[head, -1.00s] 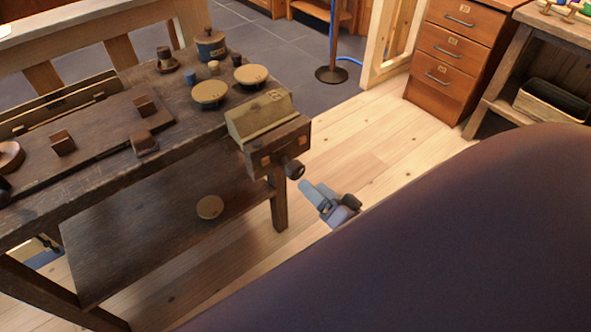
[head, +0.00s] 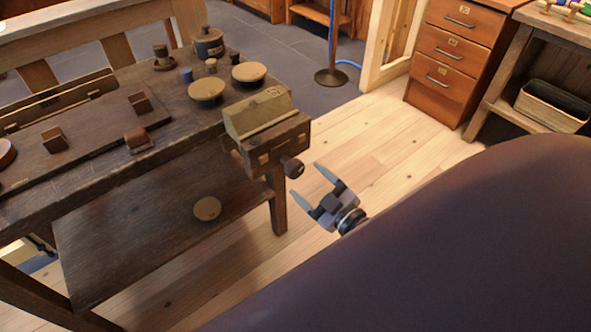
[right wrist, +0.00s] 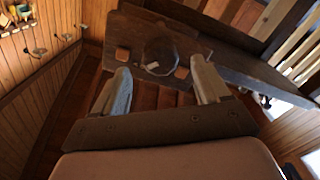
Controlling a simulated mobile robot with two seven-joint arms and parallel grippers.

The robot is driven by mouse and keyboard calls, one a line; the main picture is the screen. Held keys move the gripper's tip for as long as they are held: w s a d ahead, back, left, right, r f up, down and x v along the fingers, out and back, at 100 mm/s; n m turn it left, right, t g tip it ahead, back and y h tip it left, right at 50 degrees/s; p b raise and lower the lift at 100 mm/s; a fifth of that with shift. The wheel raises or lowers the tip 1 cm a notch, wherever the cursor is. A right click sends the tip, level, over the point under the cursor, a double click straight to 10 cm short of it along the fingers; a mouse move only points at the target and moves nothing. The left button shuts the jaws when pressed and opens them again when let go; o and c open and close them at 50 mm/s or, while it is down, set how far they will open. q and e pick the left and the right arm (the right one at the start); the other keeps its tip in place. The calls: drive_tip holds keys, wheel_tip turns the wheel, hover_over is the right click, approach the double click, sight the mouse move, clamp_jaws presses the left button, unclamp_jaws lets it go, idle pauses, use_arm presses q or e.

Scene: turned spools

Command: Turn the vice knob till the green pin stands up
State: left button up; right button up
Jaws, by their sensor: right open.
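The dark vice knob (head: 293,168) sticks out from the front of the wooden vice (head: 270,143) at the bench's right end. My right gripper (head: 306,180) is open and empty, just right of and below the knob in the head view, with its fingers pointing toward it. In the right wrist view the knob (right wrist: 160,54) lies centred ahead, between the two fingertips (right wrist: 160,66) in the picture; the gripper looks apart from it. A small pale mark shows on the knob's lower left there; I cannot make out a green pin. My left gripper is out of view.
The workbench (head: 190,118) carries round-topped spools (head: 206,88), a dark pot (head: 208,42) and small blocks. A round disc (head: 207,208) lies on its lower shelf. A drawer cabinet (head: 450,60) stands at the back right. Bare floor lies right of the vice.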

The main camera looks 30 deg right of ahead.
sight(298, 173)
drive_tip(key=shift+w+a+b, duration=0.15)
drive_tip(key=shift+w+b, duration=0.05)
drive_tip(key=shift+w, duration=1.25)
drive_tip(key=shift+w+a+b, duration=0.1)
drive_tip(key=shift+w+b, duration=0.1)
drive_tip(key=shift+w, duration=1.25)
drive_tip(key=c, duration=1)
drive_tip(key=shift+c, duration=0.2)
